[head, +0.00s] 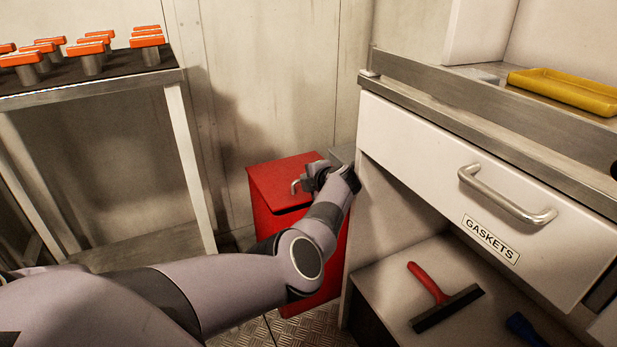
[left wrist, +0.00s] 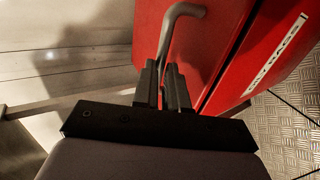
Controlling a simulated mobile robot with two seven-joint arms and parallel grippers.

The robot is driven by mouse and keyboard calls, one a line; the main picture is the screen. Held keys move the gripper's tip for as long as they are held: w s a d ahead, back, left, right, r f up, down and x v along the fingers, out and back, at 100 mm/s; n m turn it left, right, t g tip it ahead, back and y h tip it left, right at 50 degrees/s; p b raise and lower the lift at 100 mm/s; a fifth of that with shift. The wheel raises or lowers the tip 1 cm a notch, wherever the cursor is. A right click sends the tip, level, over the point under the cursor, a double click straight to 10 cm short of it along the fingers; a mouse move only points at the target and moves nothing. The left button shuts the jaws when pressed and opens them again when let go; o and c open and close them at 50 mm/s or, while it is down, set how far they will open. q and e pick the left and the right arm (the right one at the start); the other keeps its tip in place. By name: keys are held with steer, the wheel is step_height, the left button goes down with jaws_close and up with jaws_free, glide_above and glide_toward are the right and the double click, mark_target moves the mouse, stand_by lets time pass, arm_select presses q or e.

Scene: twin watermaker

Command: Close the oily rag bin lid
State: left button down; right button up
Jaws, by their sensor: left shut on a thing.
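The oily rag bin (head: 263,220) is a red box on the floor, between the white wall and the drawer cabinet. Its red lid (head: 272,180) lies over the top and looks flat or nearly so; whether it is fully down I cannot tell. My left gripper (head: 305,183) is at the lid and shut on its bent grey metal handle (head: 294,187). In the left wrist view, the handle (left wrist: 183,12) runs down between the fingers (left wrist: 167,85), with the lid (left wrist: 212,45) behind. My arm hides much of the bin's front. My right gripper is not in view.
A white cabinet with a drawer labelled GASKETS (head: 490,239) stands close to the bin's right. Below it, a red-handled scraper (head: 445,307) lies on a shelf. A bench with several orange-topped pieces (head: 92,52) stands at the left. A yellow tray (head: 565,90) sits on the counter.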

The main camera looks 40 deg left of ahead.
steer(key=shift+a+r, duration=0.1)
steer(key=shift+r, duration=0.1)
arm_select(q)
steer(key=c, duration=1.4)
jaws_free()
steer(key=shift+r, duration=0.1)
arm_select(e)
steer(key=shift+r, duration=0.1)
arm_select(q)
steer(key=shift+r+p, duration=0.3)
step_height(320, 180, up, 19)
steer(key=p, duration=0.8)
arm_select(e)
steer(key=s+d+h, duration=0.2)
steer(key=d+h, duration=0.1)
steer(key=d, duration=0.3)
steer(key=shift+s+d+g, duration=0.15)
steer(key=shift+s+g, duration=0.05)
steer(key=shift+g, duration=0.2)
arm_select(q)
steer(key=shift+s, duration=0.1)
